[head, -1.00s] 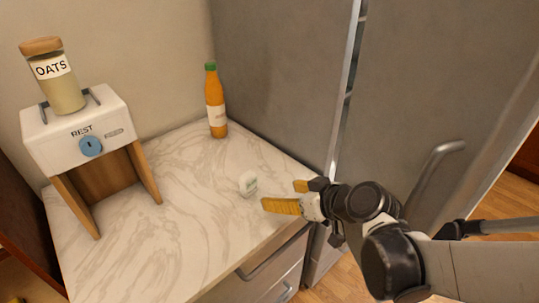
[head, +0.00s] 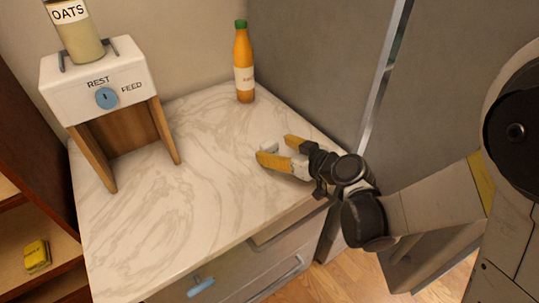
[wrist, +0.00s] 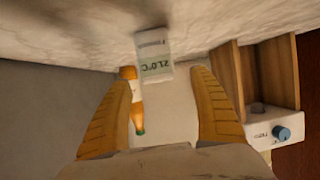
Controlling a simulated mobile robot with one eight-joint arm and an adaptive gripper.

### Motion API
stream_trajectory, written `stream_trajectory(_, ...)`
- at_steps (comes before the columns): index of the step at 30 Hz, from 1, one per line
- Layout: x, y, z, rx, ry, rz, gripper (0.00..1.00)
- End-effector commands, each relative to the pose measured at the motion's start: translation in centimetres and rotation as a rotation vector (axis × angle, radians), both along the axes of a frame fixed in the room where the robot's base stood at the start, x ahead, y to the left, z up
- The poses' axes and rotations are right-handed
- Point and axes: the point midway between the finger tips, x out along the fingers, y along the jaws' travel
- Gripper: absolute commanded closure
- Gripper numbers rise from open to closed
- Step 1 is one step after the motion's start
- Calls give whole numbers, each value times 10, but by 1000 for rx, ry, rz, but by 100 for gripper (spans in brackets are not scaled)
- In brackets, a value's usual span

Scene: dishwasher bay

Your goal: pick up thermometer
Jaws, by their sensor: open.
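The thermometer is a small white block with a "21.0°C" display. In the wrist view the thermometer (wrist: 153,55) stands on the marble counter, just ahead of and between my fingertips. In the head view only a bit of the thermometer (head: 270,147) shows beside my near finger, which hides the rest. My gripper (head: 276,147) is low over the counter's right part, its two yellow fingers spread around an empty gap. It also shows in the wrist view (wrist: 163,82), and I cannot tell whether a finger touches the thermometer.
An orange bottle (head: 244,70) stands at the counter's back corner. A white dispenser (head: 100,80) with a blue knob and an oats jar (head: 75,35) stands at the left. A grey appliance (head: 320,60) rises on the right. The marble counter (head: 165,215) is clear in front.

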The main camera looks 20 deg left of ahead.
Motion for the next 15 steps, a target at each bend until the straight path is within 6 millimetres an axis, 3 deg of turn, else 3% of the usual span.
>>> stream_trajectory(6,19,24,-15,-1,0,1,28)
stream_trajectory(13,20,25,-14,0,0,-1,28)
stream_trajectory(15,20,25,-14,0,0,-1,48)
